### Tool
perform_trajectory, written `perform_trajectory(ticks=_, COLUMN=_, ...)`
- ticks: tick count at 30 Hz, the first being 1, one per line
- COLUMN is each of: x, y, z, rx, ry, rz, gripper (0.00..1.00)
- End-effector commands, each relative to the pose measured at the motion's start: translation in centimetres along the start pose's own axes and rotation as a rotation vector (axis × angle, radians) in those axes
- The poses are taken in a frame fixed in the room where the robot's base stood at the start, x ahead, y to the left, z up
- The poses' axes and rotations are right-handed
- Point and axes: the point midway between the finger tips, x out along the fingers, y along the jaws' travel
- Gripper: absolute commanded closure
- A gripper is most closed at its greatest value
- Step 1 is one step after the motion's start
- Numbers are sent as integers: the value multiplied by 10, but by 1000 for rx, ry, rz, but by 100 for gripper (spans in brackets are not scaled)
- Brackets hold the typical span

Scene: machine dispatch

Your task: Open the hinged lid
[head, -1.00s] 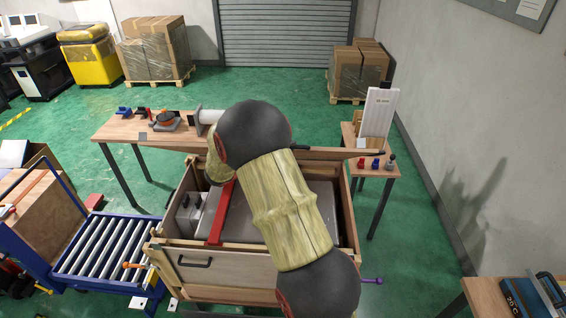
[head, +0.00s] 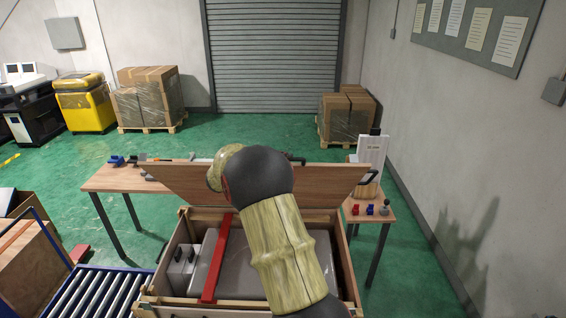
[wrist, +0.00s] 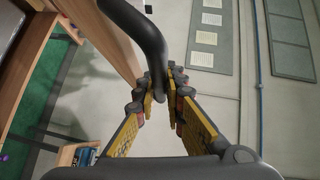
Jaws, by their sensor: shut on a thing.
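The wooden hinged lid (head: 325,182) stands raised at the back of the wooden crate (head: 342,245) in the head view, with its broad face showing. The crate is open below it. In the wrist view the lid shows as a wooden panel (wrist: 112,35) at upper left. My gripper (wrist: 160,92) is shut on a curved black handle (wrist: 148,32) beside that panel. In the head view my arm covers the middle of the lid and part of the crate, and I cannot make out the fingers there.
Inside the crate lie a large grey case (head: 237,262), a red bar (head: 218,258) and a smaller grey box (head: 181,267). A roller conveyor (head: 95,295) stands at left. Wooden tables stand behind left (head: 110,180) and right (head: 378,213). Green floor is clear toward the shutter (head: 270,60).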

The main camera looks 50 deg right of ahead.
Motion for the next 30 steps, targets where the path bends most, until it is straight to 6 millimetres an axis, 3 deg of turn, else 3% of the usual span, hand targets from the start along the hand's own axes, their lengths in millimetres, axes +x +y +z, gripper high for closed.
perform_trajectory(ticks=4, x=0, y=-1, z=0, rx=3, ry=-1, rz=0, gripper=100)
perform_trajectory(ticks=5, x=0, y=-1, z=0, rx=3, ry=-1, rz=0, gripper=87)
perform_trajectory(ticks=14, x=0, y=0, z=0, rx=1, ry=-1, rz=0, gripper=70)
perform_trajectory(ticks=24, x=-2, y=0, z=0, rx=0, ry=-1, rz=0, gripper=70)
perform_trajectory(ticks=30, x=-27, y=-1, z=1, rx=1, ry=-4, rz=-1, gripper=70)
